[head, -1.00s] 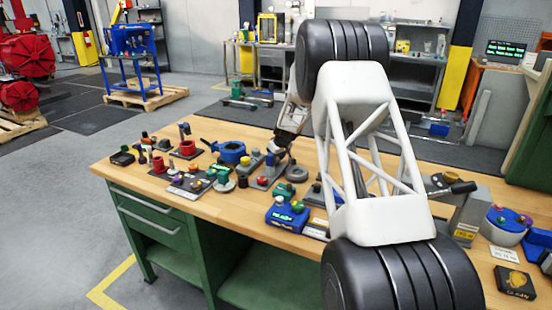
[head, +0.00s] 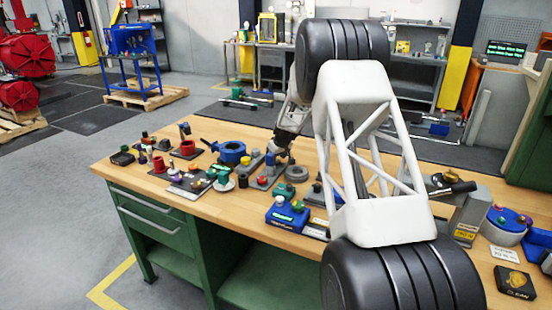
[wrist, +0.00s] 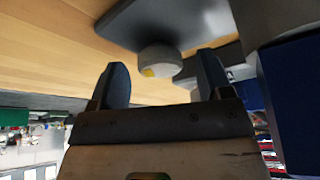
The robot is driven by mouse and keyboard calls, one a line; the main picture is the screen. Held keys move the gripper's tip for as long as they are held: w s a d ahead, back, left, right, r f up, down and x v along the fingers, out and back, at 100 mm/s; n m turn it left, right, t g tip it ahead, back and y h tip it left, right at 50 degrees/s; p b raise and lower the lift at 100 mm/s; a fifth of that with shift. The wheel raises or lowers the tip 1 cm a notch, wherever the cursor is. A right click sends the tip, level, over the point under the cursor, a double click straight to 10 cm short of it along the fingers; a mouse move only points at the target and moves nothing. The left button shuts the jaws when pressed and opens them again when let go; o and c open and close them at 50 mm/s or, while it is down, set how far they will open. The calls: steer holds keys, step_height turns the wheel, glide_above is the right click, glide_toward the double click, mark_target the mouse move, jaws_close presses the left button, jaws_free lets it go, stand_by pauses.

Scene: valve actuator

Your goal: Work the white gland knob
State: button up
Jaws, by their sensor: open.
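The white gland knob (wrist: 162,60) shows in the wrist view as a pale round knob with a yellow mark on its face. It sits at the edge of a dark grey plate (wrist: 190,20). My gripper (wrist: 162,78) is open, one finger to each side of the knob in the picture, with visible gaps; whether the fingertips reach its depth I cannot tell. In the head view my gripper (head: 281,150) is low over the bench among the fixtures, and I cannot make out the knob there.
The wooden bench (head: 150,200) is crowded. A blue valve body (head: 232,152) stands left of my gripper, a grey round disc (head: 297,173) just right of it, and a blue box (head: 286,215) nearer the front. In the wrist view a blue block (wrist: 295,95) is close on the right.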

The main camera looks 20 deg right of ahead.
steer(key=v, duration=0.7)
steer(key=shift+r, duration=0.25)
steer(key=shift+s+d+r, duration=0.1)
steer(key=shift+s, duration=0.05)
